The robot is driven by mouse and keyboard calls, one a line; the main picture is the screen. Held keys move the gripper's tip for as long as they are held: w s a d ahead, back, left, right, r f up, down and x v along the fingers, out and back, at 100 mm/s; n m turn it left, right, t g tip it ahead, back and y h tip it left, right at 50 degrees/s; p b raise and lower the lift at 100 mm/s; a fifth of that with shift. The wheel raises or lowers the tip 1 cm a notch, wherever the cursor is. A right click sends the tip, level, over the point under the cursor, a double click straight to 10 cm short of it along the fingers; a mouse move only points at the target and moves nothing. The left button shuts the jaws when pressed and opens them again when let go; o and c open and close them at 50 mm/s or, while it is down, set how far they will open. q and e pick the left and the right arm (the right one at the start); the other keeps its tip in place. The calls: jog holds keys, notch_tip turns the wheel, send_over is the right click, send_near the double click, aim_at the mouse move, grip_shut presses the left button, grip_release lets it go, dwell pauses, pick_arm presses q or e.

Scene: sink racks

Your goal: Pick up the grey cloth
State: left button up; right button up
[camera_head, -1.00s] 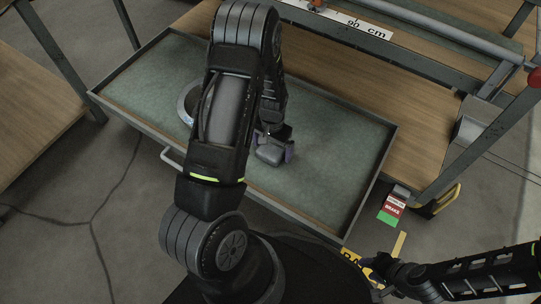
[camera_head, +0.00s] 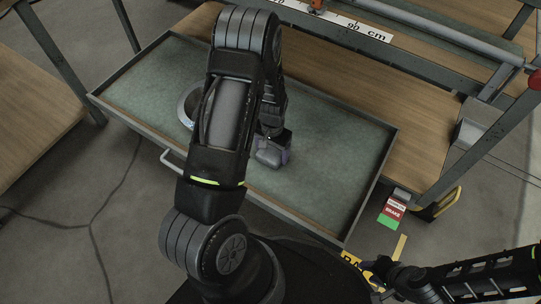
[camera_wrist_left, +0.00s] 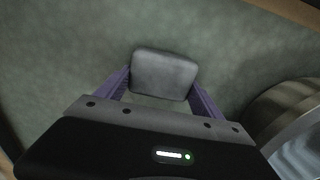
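The grey cloth (camera_head: 270,156) is a small, padded, rounded block in the shallow green-lined drawer (camera_head: 330,150). My left gripper (camera_head: 272,150) points down at it from above. In the left wrist view the grey cloth (camera_wrist_left: 163,73) sits between the tips of the two purple fingers of my left gripper (camera_wrist_left: 161,80). The fingers are spread, one on each side of it; whether they press on its edges I cannot tell. My right gripper (camera_head: 374,273) is low at the right, outside the drawer, and its fingers are too small to read.
A round metal bowl (camera_head: 186,106) stands in the drawer left of my arm, partly hidden by it; the bowl (camera_wrist_left: 292,122) is close to the right finger in the wrist view. The drawer's right half is clear. A wooden bench (camera_head: 340,75) lies behind.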

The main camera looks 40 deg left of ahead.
aim_at(272, 151)
pick_arm(q)
jog(key=c, duration=0.8)
notch_tip(272, 151, up, 9)
jog(key=p, duration=0.4)
jog(key=shift+r, duration=0.55)
jog(key=o, duration=0.7)
jog(key=c, duration=0.6)
jog(key=shift+o, duration=0.2)
